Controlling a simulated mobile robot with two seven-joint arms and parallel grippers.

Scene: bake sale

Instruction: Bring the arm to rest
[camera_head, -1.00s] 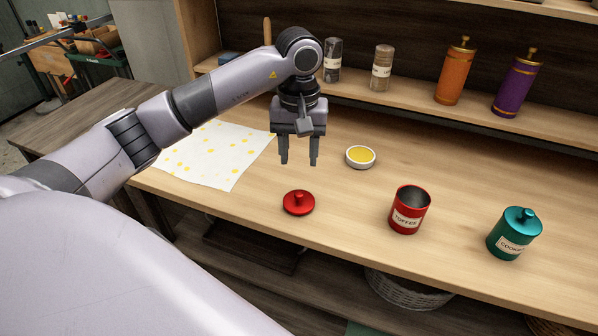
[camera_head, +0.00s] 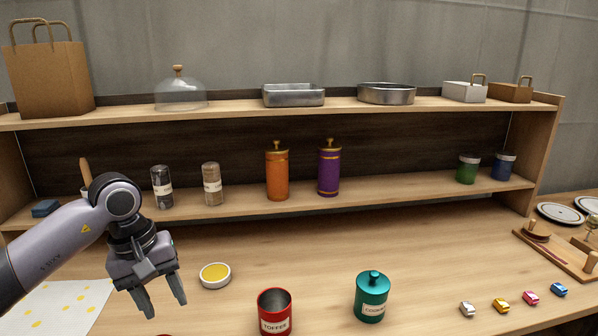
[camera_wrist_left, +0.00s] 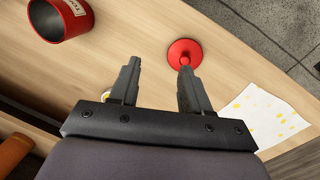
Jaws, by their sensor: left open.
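My left gripper (camera_head: 166,301) is open and empty, pointing down above the left part of the table (camera_head: 420,255). In the left wrist view its two fingers (camera_wrist_left: 157,75) are apart with bare wood between them. A red lid (camera_wrist_left: 185,52) lies on the table just past one fingertip in that view. The open red toffee tin (camera_head: 275,311) stands right of the gripper, without a lid. It also shows in the left wrist view (camera_wrist_left: 60,17). My right gripper is not in view.
A white dish with yellow contents (camera_head: 215,275) sits beside the gripper. A lidded teal tin (camera_head: 371,298) stands further right. A spotted cloth (camera_head: 55,308) lies at left. Behind are shelves with orange (camera_head: 277,175) and purple (camera_head: 329,172) canisters. Small toy cars (camera_head: 501,306) stand at right.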

